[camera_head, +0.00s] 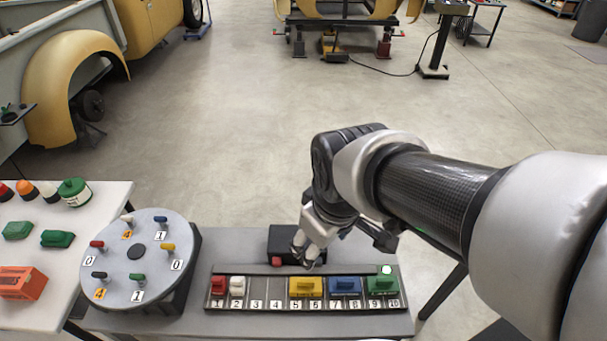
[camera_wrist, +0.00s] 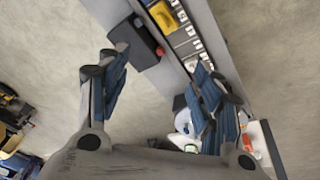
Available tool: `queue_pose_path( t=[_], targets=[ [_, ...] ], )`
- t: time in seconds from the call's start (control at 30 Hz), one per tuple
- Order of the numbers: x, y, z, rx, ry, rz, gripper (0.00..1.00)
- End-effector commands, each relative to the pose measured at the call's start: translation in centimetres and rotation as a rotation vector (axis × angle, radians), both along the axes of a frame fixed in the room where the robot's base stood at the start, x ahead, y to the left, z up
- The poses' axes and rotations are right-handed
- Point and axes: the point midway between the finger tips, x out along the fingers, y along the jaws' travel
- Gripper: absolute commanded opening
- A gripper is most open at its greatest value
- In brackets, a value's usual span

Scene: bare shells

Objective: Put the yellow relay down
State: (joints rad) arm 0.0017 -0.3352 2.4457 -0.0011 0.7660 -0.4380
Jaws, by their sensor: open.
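The yellow relay (camera_head: 305,287) sits on the numbered rail (camera_head: 262,303), over positions 5 and 6. My gripper (camera_head: 308,254) is above and behind the rail, near the black box, apart from the yellow relay in the picture. In the wrist view its two fingers are spread and nothing is held between them (camera_wrist: 158,76). A yellow block on the rail shows at the top of the wrist view (camera_wrist: 162,16), probably this relay.
Red (camera_head: 218,286) and white (camera_head: 237,286) relays sit at positions 1 and 2, blue (camera_head: 344,286) and green (camera_head: 382,286) ones at the right. Positions 3 and 4 are bare. A black box (camera_head: 284,236) stands behind, a round dial (camera_head: 160,225) at left.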

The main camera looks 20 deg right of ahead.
Motion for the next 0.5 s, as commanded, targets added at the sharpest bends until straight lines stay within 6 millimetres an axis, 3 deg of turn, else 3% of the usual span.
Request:
queue_pose_path(
  t=[0.1,0.23,0.5],
  targets=[
    [-3.2,0.0,2.8,0.054,-0.072,-0.177,0.6],
    [-5.7,0.0,4.2,0.106,-0.116,-0.32,0.6],
    [-7.4,0.0,4.8,0.145,-0.141,-0.419,0.6]
  ],
)
